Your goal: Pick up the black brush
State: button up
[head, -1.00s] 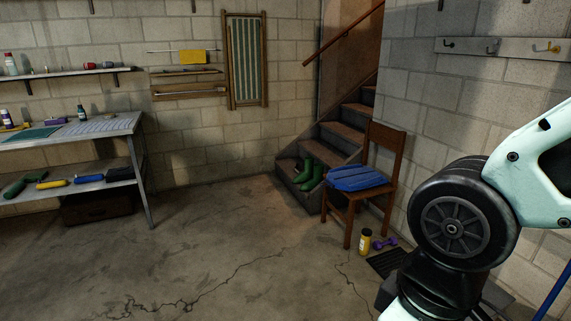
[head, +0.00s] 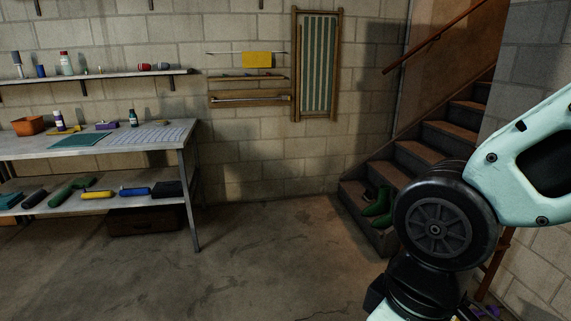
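I cannot pick out the black brush for certain. On the lower shelf of the workbench (head: 150,152) at the left lies a dark elongated object (head: 35,198), beside a green tool (head: 70,189). A black block-like object (head: 168,189) lies at the shelf's right end. Both are too small to tell if either is a brush. A small dark object (head: 162,122) also stands on the bench top. Part of my arm fills the right side of the head view, but my gripper is not in view.
Yellow (head: 97,195) and blue (head: 134,192) rolls lie on the lower shelf. A brown case (head: 147,220) sits beneath it. A wall shelf (head: 110,76) hangs above the bench. Stairs with green boots (head: 378,208) are at the right. The floor (head: 270,255) ahead is clear.

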aim_at(369, 197)
jog(key=i+j, duration=0.1)
jog(key=i, duration=3.75)
jog(key=i+j+z, duration=0.1)
jog(key=i+z, duration=0.3)
jog(key=i, duration=0.15)
jog(key=i+j+z, duration=0.2)
jog(key=i+z, duration=0.25)
jog(key=i+j+z, duration=0.85)
jog(key=j, duration=0.2)
